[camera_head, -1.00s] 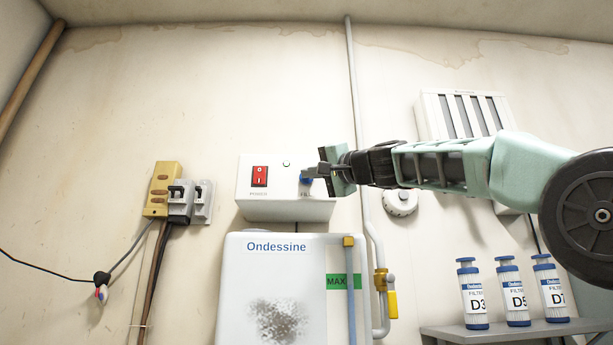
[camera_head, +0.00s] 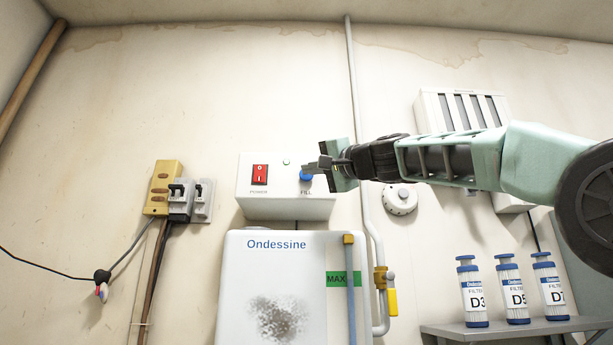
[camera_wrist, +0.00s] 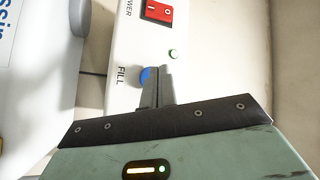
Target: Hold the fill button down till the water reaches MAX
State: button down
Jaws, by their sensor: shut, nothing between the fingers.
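The blue FILL button (camera_head: 306,176) is on the right of the white control box (camera_head: 285,208); part of it shows in the wrist view (camera_wrist: 144,76). My gripper (camera_head: 318,166) is shut and empty, its fingertips in front of the button's upper right side. I cannot tell whether they press it. The red POWER switch (camera_head: 260,174) is at the left of the box, and a small indicator lamp (camera_head: 286,162) glows green. A green MAX label (camera_head: 337,280) is on the white Ondessine tank (camera_head: 285,262), behind a bluish vertical tube (camera_head: 350,290). I cannot make out a water level.
A pipe with a yellow valve handle (camera_head: 392,302) runs right of the tank. Several filter bottles (camera_head: 514,290) stand on a grey shelf (camera_head: 500,329) at the right. Sockets with plugs (camera_head: 163,188) are at the left. A round white wall fitting (camera_head: 400,198) is below my arm.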

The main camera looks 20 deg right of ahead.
jog(key=shift+s, duration=0.1)
jog(key=shift+s+a+b, duration=0.15)
jog(key=shift+s+a, duration=0.1)
jog(key=shift+s, duration=0.55)
jog(key=shift+s+a+b, duration=0.15)
jog(key=shift+s+a, duration=0.15)
jog(key=shift+s, duration=0.45)
jog(key=shift+s+a+b, duration=0.15)
jog(key=shift+s+a, duration=0.1)
jog(key=shift+s, duration=0.55)
